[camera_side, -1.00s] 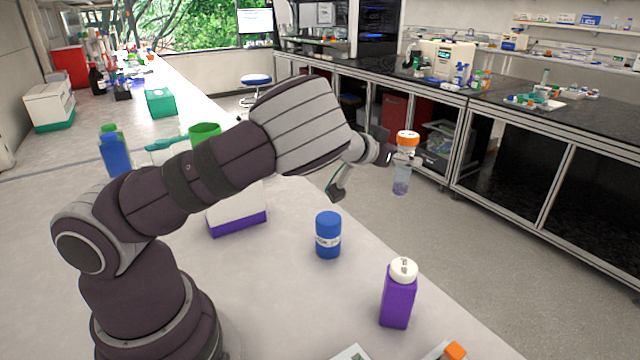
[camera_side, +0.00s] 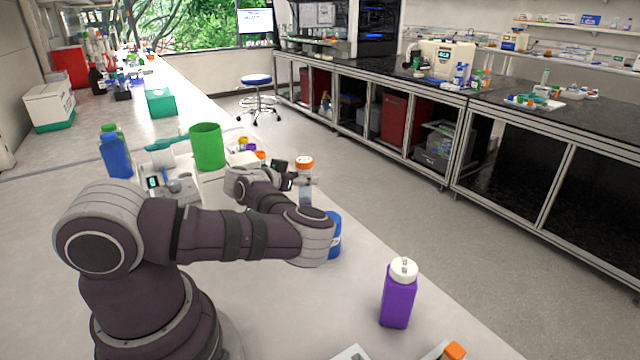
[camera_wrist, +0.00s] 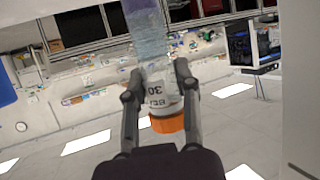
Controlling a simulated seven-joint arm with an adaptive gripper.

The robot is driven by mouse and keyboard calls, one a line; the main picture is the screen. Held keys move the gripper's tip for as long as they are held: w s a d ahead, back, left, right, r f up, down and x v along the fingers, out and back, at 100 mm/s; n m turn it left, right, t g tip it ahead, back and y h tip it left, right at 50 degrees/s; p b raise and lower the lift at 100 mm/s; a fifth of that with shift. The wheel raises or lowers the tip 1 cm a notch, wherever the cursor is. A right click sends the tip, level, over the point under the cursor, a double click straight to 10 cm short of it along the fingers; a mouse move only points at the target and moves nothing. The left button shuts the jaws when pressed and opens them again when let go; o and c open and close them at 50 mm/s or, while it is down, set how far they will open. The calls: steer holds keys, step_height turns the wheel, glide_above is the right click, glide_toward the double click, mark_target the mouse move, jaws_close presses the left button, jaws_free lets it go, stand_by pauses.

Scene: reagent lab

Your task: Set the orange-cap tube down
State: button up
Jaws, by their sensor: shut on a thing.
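The orange-cap tube (camera_side: 305,190) is upright in the side view, with its orange cap on top, over the far right part of the bench. My gripper (camera_side: 301,182) is shut on it just below the cap. In the wrist view the tube (camera_wrist: 150,40) lies between both fingers of my gripper (camera_wrist: 158,72), with its orange cap (camera_wrist: 168,123) toward the palm side and printing on its white label. The tube's lower end is partly hidden by my arm in the side view, and I cannot tell whether it touches the bench.
A blue bottle (camera_side: 335,238) stands half hidden behind my arm. A purple bottle (camera_side: 398,298) with a white cap stands near the bench's right edge. A green cylinder (camera_side: 207,147) and small coloured caps (camera_side: 246,147) are behind my gripper. The bench between the blue and purple bottles is clear.

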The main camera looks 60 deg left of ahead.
steer(key=shift+f, duration=1.35)
steer(key=o, duration=0.9)
steer(key=v, duration=0.7)
steer(key=shift+s+d+r, duration=0.1)
steer(key=shift+s+d, duration=0.05)
